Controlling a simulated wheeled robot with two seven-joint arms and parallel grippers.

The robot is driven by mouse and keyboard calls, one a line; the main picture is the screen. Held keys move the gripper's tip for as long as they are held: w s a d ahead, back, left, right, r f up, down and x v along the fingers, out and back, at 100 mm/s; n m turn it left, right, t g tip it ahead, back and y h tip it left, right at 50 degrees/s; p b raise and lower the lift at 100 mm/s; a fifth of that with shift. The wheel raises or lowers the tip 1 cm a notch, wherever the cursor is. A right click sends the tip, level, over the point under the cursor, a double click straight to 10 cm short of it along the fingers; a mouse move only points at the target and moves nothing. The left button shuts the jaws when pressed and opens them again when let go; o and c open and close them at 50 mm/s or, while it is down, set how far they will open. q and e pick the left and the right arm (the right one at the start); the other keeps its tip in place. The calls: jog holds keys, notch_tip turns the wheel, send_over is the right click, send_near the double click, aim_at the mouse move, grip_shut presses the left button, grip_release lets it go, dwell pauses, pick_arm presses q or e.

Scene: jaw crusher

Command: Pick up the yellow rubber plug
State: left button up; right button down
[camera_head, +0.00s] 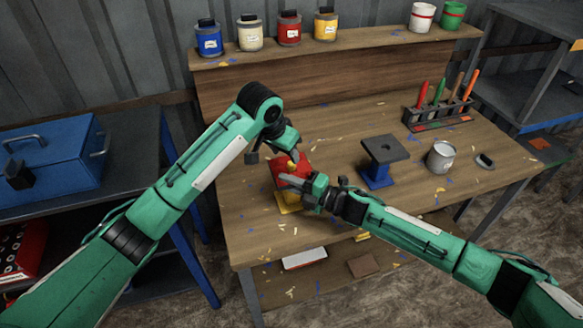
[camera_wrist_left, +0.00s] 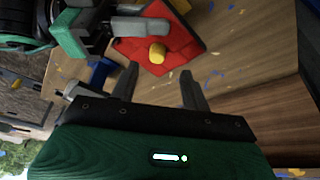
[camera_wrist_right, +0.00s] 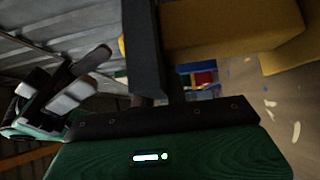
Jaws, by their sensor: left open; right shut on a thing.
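The yellow rubber plug (camera_head: 292,166) stands on the red plate (camera_head: 284,183). In the left wrist view the plug (camera_wrist_left: 157,53) shows as a short yellow cylinder near the middle of the red plate (camera_wrist_left: 180,62). My left gripper (camera_wrist_left: 157,78) is open and empty, its fingertips just short of the plug, which lies ahead between them. In the head view my left gripper (camera_head: 282,155) is above and beside the plug. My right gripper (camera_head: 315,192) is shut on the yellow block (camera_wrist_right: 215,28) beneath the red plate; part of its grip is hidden.
On the workbench (camera_head: 340,140) stand a blue stand with a dark top (camera_head: 384,152), a grey tin (camera_head: 440,157) and a tool rack (camera_head: 438,112). Several paint cans line the back shelf (camera_head: 350,42). A blue toolbox (camera_head: 52,155) is at the left. Wood chips are scattered about.

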aim_at(291, 163)
pick_arm(q)
jog(key=x, duration=0.5)
jog(key=shift+d+f, duration=0.15)
jog(key=shift+d, duration=0.1)
grip_shut()
